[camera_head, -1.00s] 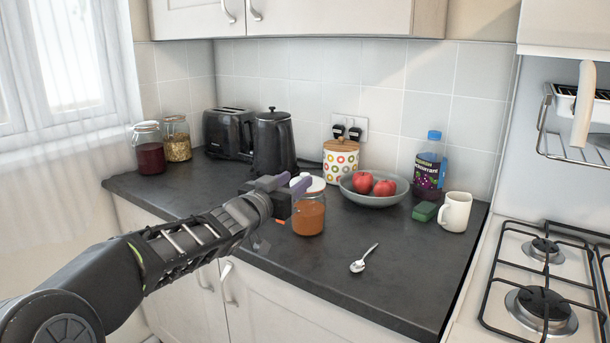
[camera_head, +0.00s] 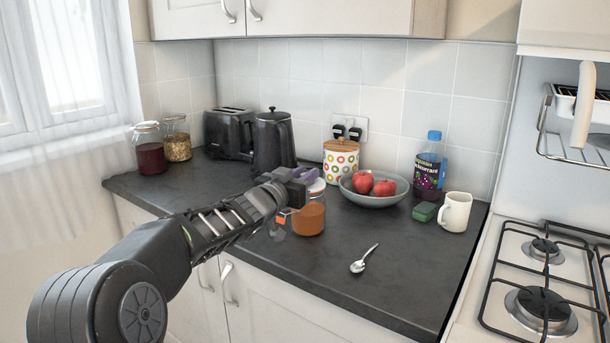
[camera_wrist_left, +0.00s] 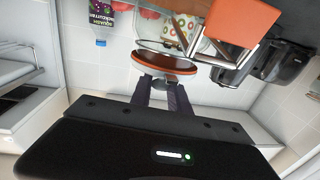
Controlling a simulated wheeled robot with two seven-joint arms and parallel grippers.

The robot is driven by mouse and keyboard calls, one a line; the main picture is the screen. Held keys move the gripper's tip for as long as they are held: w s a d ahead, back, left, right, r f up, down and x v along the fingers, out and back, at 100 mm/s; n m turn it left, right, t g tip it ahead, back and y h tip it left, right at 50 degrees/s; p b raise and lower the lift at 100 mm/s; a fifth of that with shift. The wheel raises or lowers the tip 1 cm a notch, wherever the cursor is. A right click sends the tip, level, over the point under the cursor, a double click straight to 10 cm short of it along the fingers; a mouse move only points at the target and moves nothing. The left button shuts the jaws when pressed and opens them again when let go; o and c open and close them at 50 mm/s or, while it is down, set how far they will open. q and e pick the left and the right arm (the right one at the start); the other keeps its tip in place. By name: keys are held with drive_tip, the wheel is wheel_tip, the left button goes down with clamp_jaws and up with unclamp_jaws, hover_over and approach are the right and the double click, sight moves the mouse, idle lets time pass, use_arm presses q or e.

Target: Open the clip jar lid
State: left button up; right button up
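The clip jar (camera_head: 309,218) stands on the counter and holds orange-brown contents. Its pale lid (camera_head: 318,186) shows at the top, partly hidden by my left gripper (camera_head: 304,175). In the left wrist view, which is upside down, the round glass lid (camera_wrist_left: 165,62) with an orange ring lies just beyond my fingertips. The jar's orange contents (camera_wrist_left: 245,22) and metal clip wire show beside it. My left fingers (camera_wrist_left: 160,88) stand apart at the lid's edge; I cannot tell whether they touch it. How far the lid is raised is unclear. My right gripper is not in view.
A grey bowl (camera_head: 374,199) of red fruit, a patterned canister (camera_head: 341,164) and a black kettle (camera_head: 272,145) stand behind the jar. A spoon (camera_head: 363,260) lies in front. A mug (camera_head: 455,212), green sponge (camera_head: 424,212) and bottle (camera_head: 429,167) are right. The front counter is mostly clear.

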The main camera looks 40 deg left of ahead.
use_arm(q)
clamp_jaws()
idle(0.9)
